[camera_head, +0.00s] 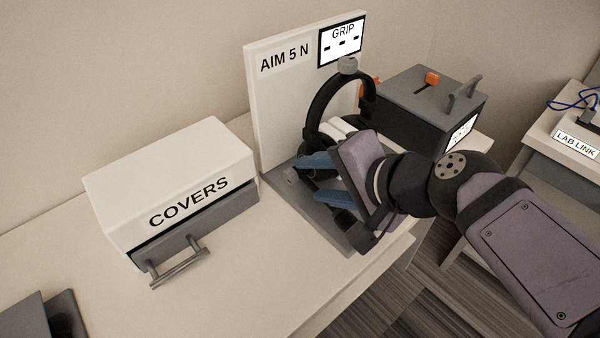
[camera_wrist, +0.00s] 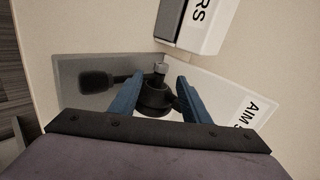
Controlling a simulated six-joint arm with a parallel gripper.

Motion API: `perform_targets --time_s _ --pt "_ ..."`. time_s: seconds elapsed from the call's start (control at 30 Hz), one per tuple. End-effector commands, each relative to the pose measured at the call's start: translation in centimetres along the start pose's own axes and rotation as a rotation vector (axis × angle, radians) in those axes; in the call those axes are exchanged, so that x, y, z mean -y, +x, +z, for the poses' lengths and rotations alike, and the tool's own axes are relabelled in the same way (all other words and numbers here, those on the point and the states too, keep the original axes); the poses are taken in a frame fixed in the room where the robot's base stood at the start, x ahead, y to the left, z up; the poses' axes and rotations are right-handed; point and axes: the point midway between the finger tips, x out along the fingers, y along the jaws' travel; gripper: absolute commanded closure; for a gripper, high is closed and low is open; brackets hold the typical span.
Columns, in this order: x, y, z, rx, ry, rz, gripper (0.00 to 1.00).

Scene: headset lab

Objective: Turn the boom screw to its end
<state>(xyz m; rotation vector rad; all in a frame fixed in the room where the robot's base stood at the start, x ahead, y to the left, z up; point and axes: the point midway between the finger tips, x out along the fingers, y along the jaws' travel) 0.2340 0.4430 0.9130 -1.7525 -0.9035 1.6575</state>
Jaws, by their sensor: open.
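A dark headset (camera_head: 322,98) stands against the white AIM 5 N panel (camera_head: 275,95) on a grey base plate (camera_head: 345,240). The boom screw (camera_wrist: 160,68), a small grey knob, sits on the dark round boom mount (camera_wrist: 154,97) in the wrist view; it also shows at the left of the fingers in the head view (camera_head: 291,176). The dark boom (camera_wrist: 97,79) points left in the wrist view. My gripper (camera_wrist: 160,82) has its blue fingers apart, one on each side of the mount and screw. It also shows in the head view (camera_head: 305,179). I cannot tell whether they touch.
A white COVERS box (camera_head: 165,165) with a grey handled drawer (camera_head: 190,240) stands left of the base plate. A grey box (camera_head: 420,95) with an orange lever is behind my wrist. The GRIP display (camera_head: 341,40) shows dashes. The bench front is clear.

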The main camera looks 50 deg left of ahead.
Motion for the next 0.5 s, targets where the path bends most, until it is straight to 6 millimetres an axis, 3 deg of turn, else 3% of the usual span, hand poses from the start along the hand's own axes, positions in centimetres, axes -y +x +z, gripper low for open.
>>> perform_targets --time_s 0.27,0.5 --pt "-0.1 -0.9 -2.5 -0.108 -0.284 0.101 0.57" --pt "-2.0 -0.6 -5.4 -0.255 -0.81 0.274 0.57"
